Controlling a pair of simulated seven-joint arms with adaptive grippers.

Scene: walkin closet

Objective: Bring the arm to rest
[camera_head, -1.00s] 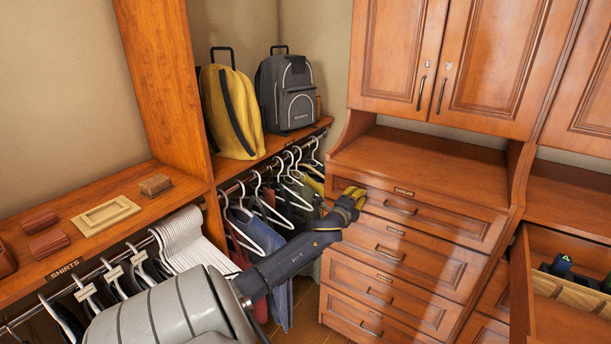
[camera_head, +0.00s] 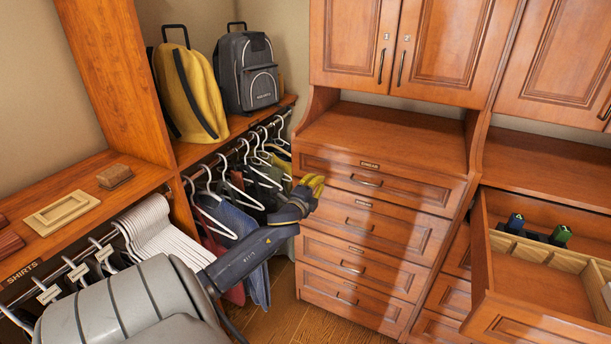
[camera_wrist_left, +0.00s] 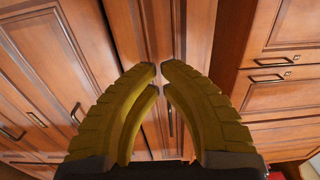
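My left arm comes in from the lower left in the head view. Its gripper (camera_head: 308,190), with yellow ribbed fingers, is in front of the left edge of the wooden drawer stack (camera_head: 365,235). In the left wrist view, the curved fingers (camera_wrist_left: 159,70) have their tips together with only a thin gap. Nothing shows between them. Behind them are wooden cabinet doors and drawer fronts. My right gripper is in neither view.
An open drawer (camera_head: 481,262) juts out at the right, with dark blue and green items (camera_head: 560,236) inside. Clothes on hangers (camera_head: 235,190) hang behind my left arm. A yellow bag (camera_head: 190,95) and a grey backpack (camera_head: 246,75) stand on the shelf above.

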